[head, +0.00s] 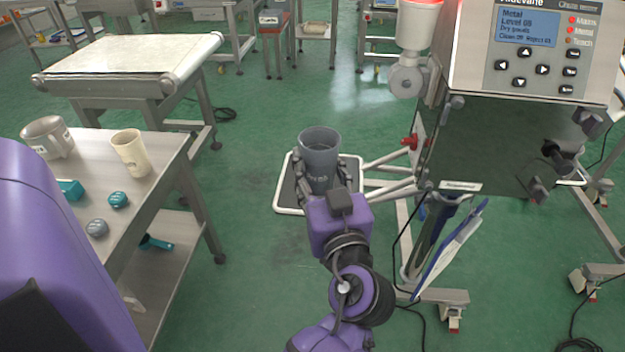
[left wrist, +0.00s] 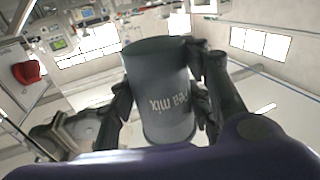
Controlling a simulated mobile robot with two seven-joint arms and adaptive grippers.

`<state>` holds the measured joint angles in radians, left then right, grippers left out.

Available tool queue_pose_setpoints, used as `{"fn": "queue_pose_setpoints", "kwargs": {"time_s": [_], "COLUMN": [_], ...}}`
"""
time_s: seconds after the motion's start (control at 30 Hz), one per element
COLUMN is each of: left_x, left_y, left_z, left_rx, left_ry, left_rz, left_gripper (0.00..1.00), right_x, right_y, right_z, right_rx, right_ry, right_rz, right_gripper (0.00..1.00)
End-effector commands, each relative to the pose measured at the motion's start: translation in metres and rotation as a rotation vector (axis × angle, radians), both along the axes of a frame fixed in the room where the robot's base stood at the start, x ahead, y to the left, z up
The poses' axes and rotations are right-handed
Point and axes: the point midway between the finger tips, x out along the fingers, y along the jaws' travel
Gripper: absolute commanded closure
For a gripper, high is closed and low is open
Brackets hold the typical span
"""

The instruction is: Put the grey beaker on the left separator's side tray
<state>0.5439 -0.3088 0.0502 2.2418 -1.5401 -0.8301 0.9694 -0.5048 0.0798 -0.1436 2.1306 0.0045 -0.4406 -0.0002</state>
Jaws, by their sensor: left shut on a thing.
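The grey beaker (head: 319,160) is upright between the fingers of my left gripper (head: 322,180), which is shut on it. In the left wrist view the beaker (left wrist: 158,85) has pale lettering on its wall, and fingers of my left gripper (left wrist: 163,95) press on both sides. The side tray (head: 284,196), a dark mat in a white frame, shows behind and below the beaker. Pipes join it to the separator (head: 480,140). Whether the beaker touches the tray is hidden by the gripper. My right gripper is not in view.
A red knob (head: 410,142) sticks out beside the separator, right of the beaker. Green floor between table and tray is clear.

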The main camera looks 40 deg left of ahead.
Motion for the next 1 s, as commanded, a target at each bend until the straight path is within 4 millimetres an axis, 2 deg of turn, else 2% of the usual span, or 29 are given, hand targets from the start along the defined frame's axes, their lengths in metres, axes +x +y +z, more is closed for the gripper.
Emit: {"fn": "queue_pose_setpoints", "kwargs": {"time_s": [0.2,0.3,0.4,0.7,0.83,1.0], "left_x": [0.035,0.045,0.053,0.064,0.064,0.064], "left_y": [0.044,0.056,0.066,0.082,0.081,0.080], "left_z": [-0.023,-0.047,-0.062,-0.085,-0.107,-0.114], "left_rx": [0.005,0.003,0.003,0.002,0.001,0.001], "left_ry": [0.000,0.003,0.003,0.002,0.004,-0.001], "left_rz": [-0.001,-0.002,-0.002,-0.001,-0.002,-0.003], "left_gripper": [1.00,1.00,1.00,1.00,1.00,1.00], "right_x": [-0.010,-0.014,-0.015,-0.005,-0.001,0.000], "right_y": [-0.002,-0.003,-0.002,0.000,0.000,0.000], "right_z": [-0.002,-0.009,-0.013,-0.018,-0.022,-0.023], "right_rx": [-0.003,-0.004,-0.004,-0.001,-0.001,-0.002], "right_ry": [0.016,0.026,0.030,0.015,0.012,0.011], "right_rz": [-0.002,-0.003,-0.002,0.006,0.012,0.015], "right_gripper": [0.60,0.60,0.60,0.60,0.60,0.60]}}
